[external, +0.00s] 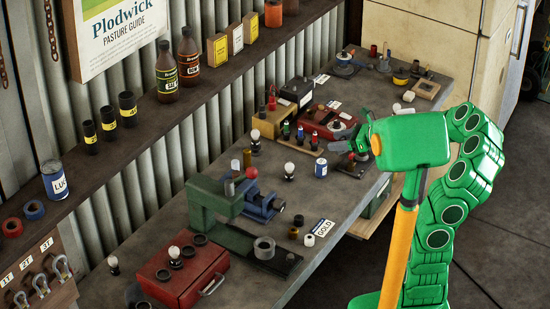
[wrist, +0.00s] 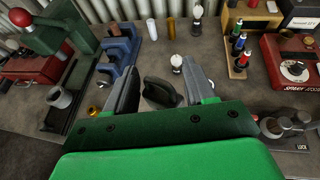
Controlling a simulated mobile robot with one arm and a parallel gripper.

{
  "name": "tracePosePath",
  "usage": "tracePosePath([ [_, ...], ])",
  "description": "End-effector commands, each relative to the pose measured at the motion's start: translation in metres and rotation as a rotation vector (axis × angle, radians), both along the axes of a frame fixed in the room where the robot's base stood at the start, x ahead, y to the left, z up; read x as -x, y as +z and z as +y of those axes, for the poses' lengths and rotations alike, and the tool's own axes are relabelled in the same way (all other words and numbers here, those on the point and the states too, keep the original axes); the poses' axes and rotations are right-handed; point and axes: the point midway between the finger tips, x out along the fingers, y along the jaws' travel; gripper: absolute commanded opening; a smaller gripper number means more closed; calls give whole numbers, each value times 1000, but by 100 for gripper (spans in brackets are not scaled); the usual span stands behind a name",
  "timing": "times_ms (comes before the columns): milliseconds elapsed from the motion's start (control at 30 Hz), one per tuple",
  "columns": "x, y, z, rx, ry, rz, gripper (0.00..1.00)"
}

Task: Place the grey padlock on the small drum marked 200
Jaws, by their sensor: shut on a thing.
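My gripper (external: 347,150) is over the workbench at the right of the middle in the external view. In the wrist view, its two jaws (wrist: 160,76) stand apart with a dark grey piece (wrist: 160,93) between them. This piece appears to be the grey padlock; its outline is partly hidden by my gripper body. A small blue and white drum (external: 321,168) stands upright on the bench, just left of and below my gripper in the external view. Its marking is too small to read, so I cannot tell whether it says 200. I cannot make out this drum in the wrist view.
A green press (external: 213,205) with a blue vise (external: 262,207) and a red toolbox (external: 180,275) are at the left. Some bare bench lies around the drum.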

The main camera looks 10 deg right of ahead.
Motion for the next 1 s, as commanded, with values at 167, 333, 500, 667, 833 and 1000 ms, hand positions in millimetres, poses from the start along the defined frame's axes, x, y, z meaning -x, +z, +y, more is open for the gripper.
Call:
tracePosePath([
  [167,-23,-10,5,-1,1,-1,20],
  [333,-44,-21,10,-1,2,2,20],
  [500,-66,-30,14,0,1,0,20],
  [667,-84,-42,18,-1,2,2,20],
  [833,-98,-60,21,-1,2,3,20],
  [1000,-112,-77,23,0,0,0,20],
])
